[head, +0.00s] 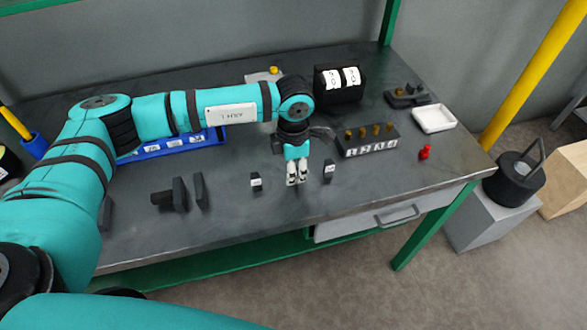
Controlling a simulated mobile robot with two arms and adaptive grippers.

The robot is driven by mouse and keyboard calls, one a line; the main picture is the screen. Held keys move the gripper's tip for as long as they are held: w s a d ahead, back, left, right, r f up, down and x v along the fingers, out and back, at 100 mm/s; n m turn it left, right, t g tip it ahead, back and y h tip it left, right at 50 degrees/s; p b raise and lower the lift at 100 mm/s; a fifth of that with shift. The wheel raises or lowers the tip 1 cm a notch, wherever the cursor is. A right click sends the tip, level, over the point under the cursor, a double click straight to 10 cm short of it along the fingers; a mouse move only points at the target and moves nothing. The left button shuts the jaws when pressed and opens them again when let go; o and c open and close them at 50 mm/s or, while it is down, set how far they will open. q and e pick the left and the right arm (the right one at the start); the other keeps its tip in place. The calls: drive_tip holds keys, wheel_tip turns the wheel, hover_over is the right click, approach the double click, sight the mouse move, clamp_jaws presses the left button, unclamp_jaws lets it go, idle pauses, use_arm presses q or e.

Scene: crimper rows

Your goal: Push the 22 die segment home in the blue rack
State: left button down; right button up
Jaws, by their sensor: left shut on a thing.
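The blue rack (160,152) lies on the left part of the bench, partly hidden behind my left arm. It holds dark blocks with white labels, too small to read, so I cannot tell which is the 22 die segment. My left gripper (297,178) points down over the middle of the bench, to the right of the rack and apart from it. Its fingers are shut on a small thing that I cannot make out. One small black labelled block (256,182) stands left of the gripper and another (328,170) stands right of it. My right gripper is not in view.
A dark rack with brass-topped pieces (368,143) stands right of the gripper, with a red piece (425,152) and white tray (433,119) beyond. A black drum (340,86) stands behind. Dark tools (178,195) lie front left. The bench front edge is clear.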

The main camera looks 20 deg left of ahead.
use_arm(q)
drive_tip(key=shift+r, duration=0.15)
drive_tip(key=shift+r+p, duration=0.85)
drive_tip(key=shift+r, duration=1.05)
